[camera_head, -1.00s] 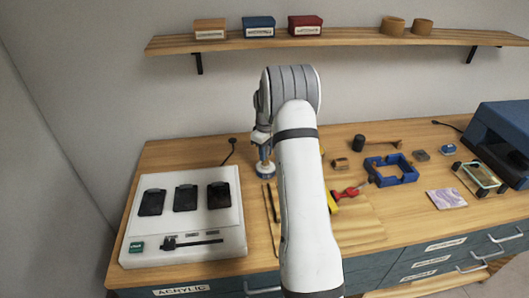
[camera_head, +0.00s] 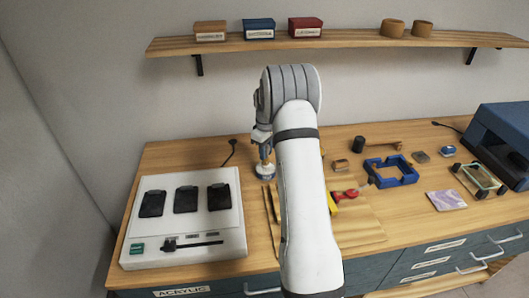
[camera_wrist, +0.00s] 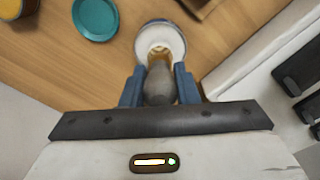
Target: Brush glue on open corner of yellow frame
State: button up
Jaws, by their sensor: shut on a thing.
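My gripper (camera_wrist: 158,90) has two blue fingers shut on a brush with a grey handle (camera_wrist: 160,82). The brush's lighter lower part reaches toward a round white and blue pot (camera_wrist: 161,38) directly beyond the fingers; I cannot tell whether the tip is inside it. The pot (camera_head: 265,171) also shows in the head view, on the bench beside my arm. A yellow piece (camera_head: 334,200) shows beside my arm, mostly hidden by it; I cannot tell whether it is the yellow frame, and no open corner is visible.
A white device with black pads (camera_head: 184,250) stands left. A blue frame (camera_head: 391,172), a red-handled tool (camera_head: 350,194) and small blocks lie right. In the wrist view, a teal disc (camera_wrist: 95,18) and a yellow round thing (camera_wrist: 17,8) are left of the pot. A shelf (camera_head: 340,37) hangs above.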

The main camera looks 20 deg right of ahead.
jog(key=shift+r+p, duration=1.3)
jog(key=shift+r, duration=1.6)
jog(key=shift+a, duration=0.4)
jog(key=s+a+m+b, duration=0.2)
jog(key=s+a+m, duration=0.1)
jog(key=a, duration=0.6)
jog(key=s+a+r+m+b, duration=0.1)
jog(key=s+a+m, duration=0.3)
jog(key=a, duration=0.5)
jog(key=shift+a+r+m+b, duration=0.2)
jog(key=shift+a+m+b, duration=0.15)
jog(key=shift+m, duration=0.75)
